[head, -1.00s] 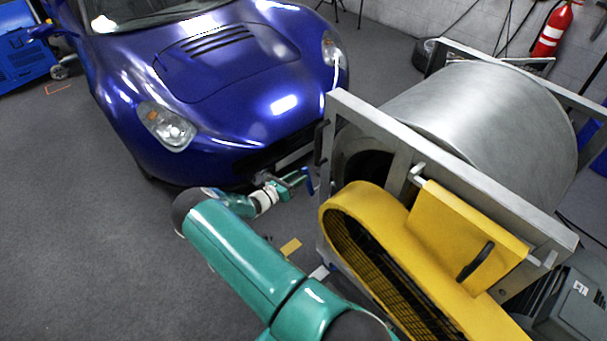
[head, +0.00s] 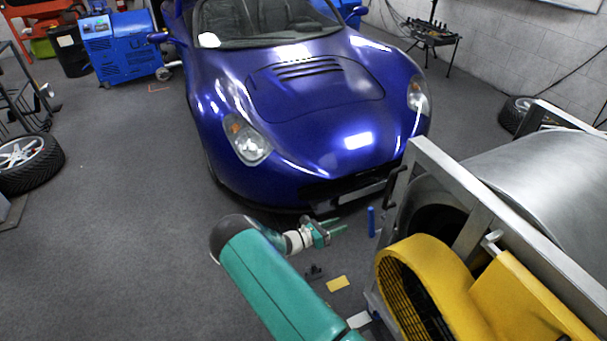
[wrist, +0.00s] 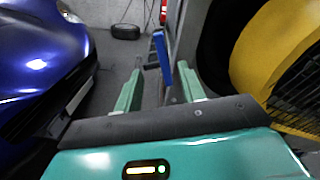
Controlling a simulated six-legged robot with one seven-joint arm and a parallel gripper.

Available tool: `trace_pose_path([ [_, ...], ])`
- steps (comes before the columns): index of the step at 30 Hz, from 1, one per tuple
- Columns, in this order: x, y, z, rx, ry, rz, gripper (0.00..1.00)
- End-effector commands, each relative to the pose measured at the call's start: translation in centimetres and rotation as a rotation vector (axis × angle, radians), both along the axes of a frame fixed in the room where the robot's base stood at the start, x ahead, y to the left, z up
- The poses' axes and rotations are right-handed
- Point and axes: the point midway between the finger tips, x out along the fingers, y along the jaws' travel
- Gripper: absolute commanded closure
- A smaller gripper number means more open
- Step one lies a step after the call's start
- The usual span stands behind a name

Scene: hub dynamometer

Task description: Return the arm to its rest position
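My gripper (head: 340,228) is at the end of my green arm, above the floor between the blue car and the dynamometer. In the wrist view its two green fingers (wrist: 159,72) stand apart with nothing gripped. A blue upright handle (head: 371,222) is just beyond the fingertips, with a gap in the head view. In the wrist view the handle (wrist: 161,56) appears between the fingers but farther off. My arm is stretched forward from the lower edge of the head view.
The blue car (head: 310,100) stands ahead, its nose close behind the gripper. The dynamometer's metal frame (head: 475,205) and yellow guard (head: 500,290) are close on the right. A loose wheel (head: 28,163) lies at far left. The grey floor at left is open.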

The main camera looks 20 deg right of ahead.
Motion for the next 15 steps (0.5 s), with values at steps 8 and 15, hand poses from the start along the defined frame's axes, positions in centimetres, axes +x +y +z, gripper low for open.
trace_pose_path([
  [8,-0.1,0.1,1.4,0.038,-0.051,-0.038,0.60],
  [15,-1.2,1.2,7.2,0.203,-0.273,-0.204,0.60],
])
